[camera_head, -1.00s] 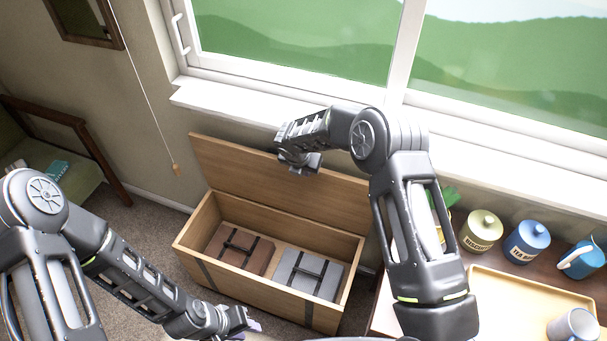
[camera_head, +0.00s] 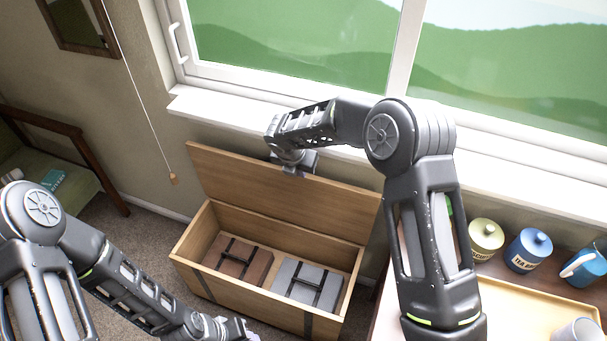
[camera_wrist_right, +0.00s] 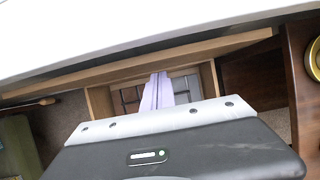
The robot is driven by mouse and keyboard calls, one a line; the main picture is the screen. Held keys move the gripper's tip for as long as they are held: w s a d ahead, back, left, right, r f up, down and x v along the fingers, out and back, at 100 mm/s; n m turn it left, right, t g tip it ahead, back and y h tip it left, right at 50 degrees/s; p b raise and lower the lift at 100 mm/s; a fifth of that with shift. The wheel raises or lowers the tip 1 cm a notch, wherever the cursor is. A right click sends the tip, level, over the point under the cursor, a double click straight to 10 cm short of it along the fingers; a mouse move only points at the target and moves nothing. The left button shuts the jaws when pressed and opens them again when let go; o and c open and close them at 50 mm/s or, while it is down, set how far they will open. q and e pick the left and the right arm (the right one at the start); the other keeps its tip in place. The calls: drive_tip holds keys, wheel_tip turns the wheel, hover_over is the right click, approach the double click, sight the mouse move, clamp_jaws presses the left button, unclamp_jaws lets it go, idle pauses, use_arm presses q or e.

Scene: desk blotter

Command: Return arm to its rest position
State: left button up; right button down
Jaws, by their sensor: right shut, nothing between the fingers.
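My right arm reaches across from the right in the head view, with my right gripper (camera_head: 297,172) beside the upper part of the raised chest lid (camera_head: 320,195). In the right wrist view its pale lilac fingers (camera_wrist_right: 157,95) are together with nothing between them, above the open chest. My left arm comes in from the left. Its gripper (camera_head: 248,335) is at the bottom edge of the head view, mostly cut off, so its jaws cannot be made out.
The open wooden chest (camera_head: 194,247) holds a brown case (camera_head: 246,264) and a grey case (camera_head: 310,286). A counter at right bears a yellow tray (camera_head: 520,305), a biscuit canister (camera_head: 486,236), a tea canister (camera_head: 528,250) and a blue jug (camera_head: 584,268). The window sill (camera_head: 230,112) runs behind.

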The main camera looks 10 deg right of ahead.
drive_tip(key=shift+s+a+r, duration=0.1)
drive_tip(key=shift+s+r, duration=0.1)
idle(0.5)
drive_tip(key=s+a+f+m+g+y, duration=0.1)
drive_tip(key=s+a+f+m+y, duration=0.5)
drive_tip(key=s+a+f+m, duration=0.7)
drive_tip(key=s+d+f+m+g, duration=0.1)
drive_tip(key=s+d+f+m, duration=0.1)
drive_tip(key=s+m, duration=0.7)
drive_tip(key=s+d+f+m+g, duration=0.1)
drive_tip(key=s+d+f+m, duration=0.1)
drive_tip(key=s+m, duration=0.7)
drive_tip(key=s+d, duration=0.1)
drive_tip(key=s, duration=0.4)
drive_tip(key=shift+s+f+y, duration=0.2)
drive_tip(key=shift+f+y, duration=0.1)
drive_tip(key=shift+y, duration=0.1)
